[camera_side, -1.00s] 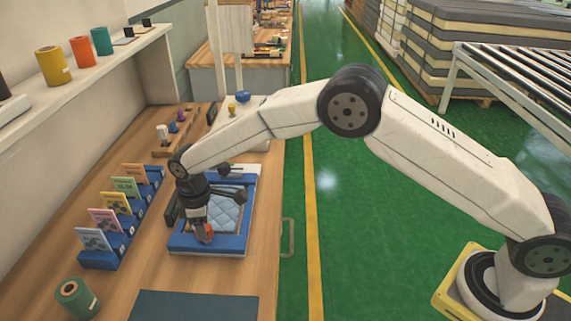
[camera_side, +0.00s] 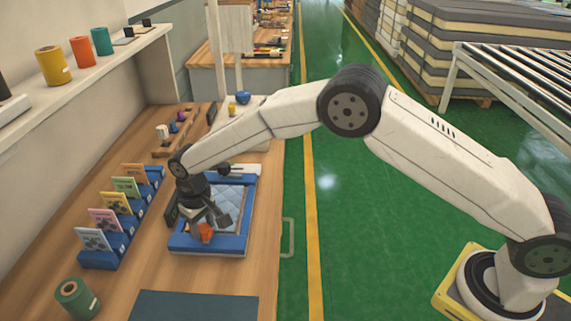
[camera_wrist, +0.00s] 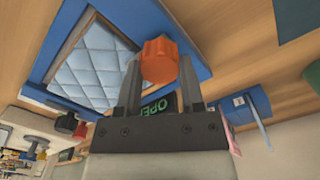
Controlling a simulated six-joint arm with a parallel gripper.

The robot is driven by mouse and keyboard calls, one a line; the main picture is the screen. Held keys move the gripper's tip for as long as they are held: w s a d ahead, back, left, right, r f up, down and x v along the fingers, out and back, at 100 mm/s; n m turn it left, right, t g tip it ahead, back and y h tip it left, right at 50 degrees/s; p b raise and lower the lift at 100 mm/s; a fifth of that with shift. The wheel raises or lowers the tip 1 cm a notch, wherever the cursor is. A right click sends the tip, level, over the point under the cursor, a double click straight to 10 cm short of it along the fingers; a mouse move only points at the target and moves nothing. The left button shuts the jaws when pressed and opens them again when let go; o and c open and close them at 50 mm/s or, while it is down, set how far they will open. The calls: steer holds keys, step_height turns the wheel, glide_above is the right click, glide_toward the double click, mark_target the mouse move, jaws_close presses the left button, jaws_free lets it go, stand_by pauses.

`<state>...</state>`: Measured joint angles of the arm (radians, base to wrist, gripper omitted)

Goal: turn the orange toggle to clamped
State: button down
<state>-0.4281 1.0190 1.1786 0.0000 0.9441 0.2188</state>
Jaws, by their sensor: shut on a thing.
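The orange toggle (camera_side: 205,232) sits at the near side of a blue frame (camera_side: 236,243) that holds a light-blue quilted panel (camera_side: 232,196). In the wrist view the toggle (camera_wrist: 159,60) is between the two fingers of my gripper (camera_wrist: 160,78), which is shut on it. The blue frame also shows in the wrist view (camera_wrist: 150,17), with the quilted panel (camera_wrist: 95,60) inside it. A dark label with green letters reading OPEN (camera_wrist: 158,106) is partly hidden by my gripper. In the side view my gripper (camera_side: 203,226) points down at the toggle.
A blue rack with several coloured cards (camera_side: 128,208) stands left of the frame. A green spool (camera_side: 76,297) and a dark mat (camera_side: 195,306) are at the near end of the wooden bench.

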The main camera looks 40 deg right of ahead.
mark_target(204, 228)
stand_by(0.3)
steer(key=shift+c, duration=1.1)
jaws_free()
steer(key=shift+r, duration=3.9)
steer(key=shift+d, duration=0.1)
